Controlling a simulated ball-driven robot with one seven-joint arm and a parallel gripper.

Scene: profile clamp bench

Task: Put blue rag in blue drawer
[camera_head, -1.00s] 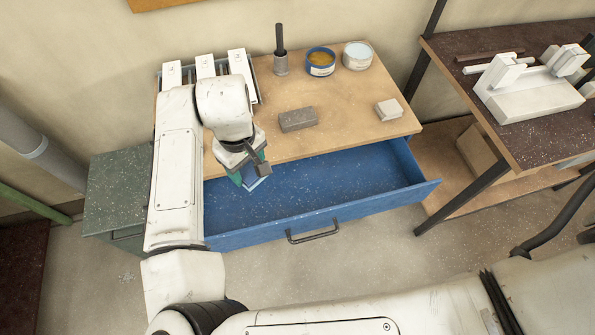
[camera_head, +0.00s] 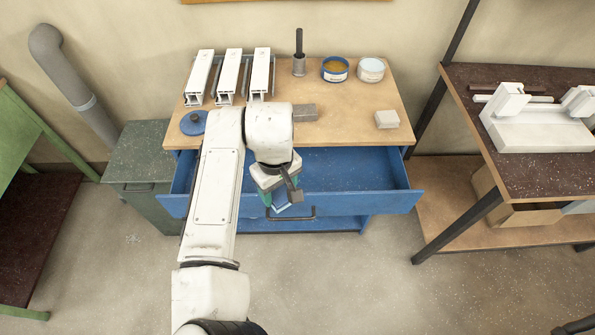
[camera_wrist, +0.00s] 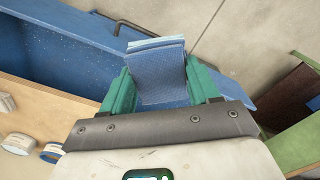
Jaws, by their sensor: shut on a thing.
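The blue rag (camera_wrist: 157,72) is a folded stack of blue cloth in the wrist view, pinched between the green fingers of my gripper (camera_wrist: 160,90). In the head view my gripper (camera_head: 282,200) is at the front of the open blue drawer (camera_head: 350,172), near its dark handle, and only a small light blue edge of the rag (camera_head: 292,206) shows below the fingers. The drawer is pulled out under the wooden bench top, and the part of its inside that shows is bare. The drawer is also at the upper left in the wrist view (camera_wrist: 75,50).
A green-grey cabinet (camera_head: 140,165) stands left. The floor in front is open.

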